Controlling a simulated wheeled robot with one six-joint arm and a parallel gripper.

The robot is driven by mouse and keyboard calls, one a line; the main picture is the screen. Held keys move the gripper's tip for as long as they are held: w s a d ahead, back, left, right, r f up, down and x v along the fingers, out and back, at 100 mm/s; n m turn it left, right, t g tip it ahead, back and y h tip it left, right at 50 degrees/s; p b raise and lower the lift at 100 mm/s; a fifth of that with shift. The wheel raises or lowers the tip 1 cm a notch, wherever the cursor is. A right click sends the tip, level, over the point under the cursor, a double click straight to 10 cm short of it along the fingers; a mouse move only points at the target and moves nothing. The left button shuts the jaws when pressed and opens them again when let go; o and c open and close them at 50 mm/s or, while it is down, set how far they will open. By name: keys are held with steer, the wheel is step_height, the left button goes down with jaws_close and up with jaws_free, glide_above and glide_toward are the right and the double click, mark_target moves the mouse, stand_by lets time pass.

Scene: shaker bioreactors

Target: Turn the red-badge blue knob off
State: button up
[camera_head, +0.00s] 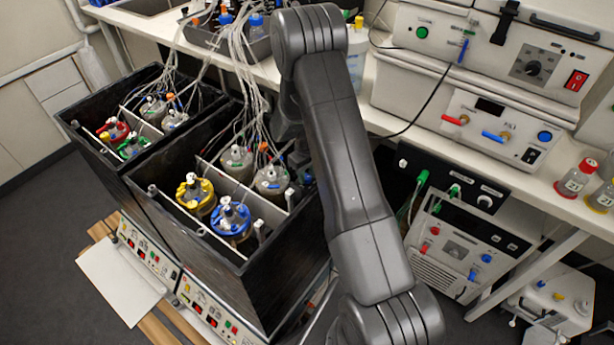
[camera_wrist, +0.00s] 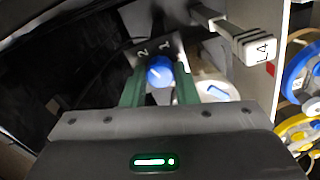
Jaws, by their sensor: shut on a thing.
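In the wrist view, my gripper (camera_wrist: 160,80) has its two green fingers closed on either side of a small round blue knob (camera_wrist: 159,69). The knob sits on a grey plate with the marks "2" and "1" beside it. A light line shows on the knob face; I cannot tell which mark it points to. No red badge is clearly visible on this plate.
A white bar tagged L4 (camera_wrist: 252,46) and a white round part (camera_wrist: 214,92) stand close to my fingers. Blue-capped (camera_head: 232,219) and yellow-capped (camera_head: 195,194) vessels sit in the black box (camera_head: 283,278). Tubes hang close to my arm.

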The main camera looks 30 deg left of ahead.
steer(key=m+b, duration=0.2)
steer(key=shift+f+m, duration=0.2)
steer(key=shift+m, duration=0.1)
steer(key=m+b, duration=0.3)
steer(key=shift+m, duration=0.3)
steer(key=m+b, duration=0.2)
steer(key=m, duration=0.1)
steer(key=shift+r+m, duration=0.1)
steer(key=shift+m, duration=0.2)
steer(key=m+b, duration=0.1)
steer(key=m, duration=0.2)
steer(key=shift+a+m+b, duration=0.1)
steer(key=shift+m+b, duration=0.2)
steer(key=shift+m, duration=0.1)
steer(key=m+b, duration=0.1)
steer(key=m, duration=0.3)
steer(key=shift+r, duration=0.1)
steer(key=shift+m+b, duration=0.6)
steer(key=shift+m, duration=1.9)
steer(key=shift+r, duration=0.1)
steer(key=o, duration=1)
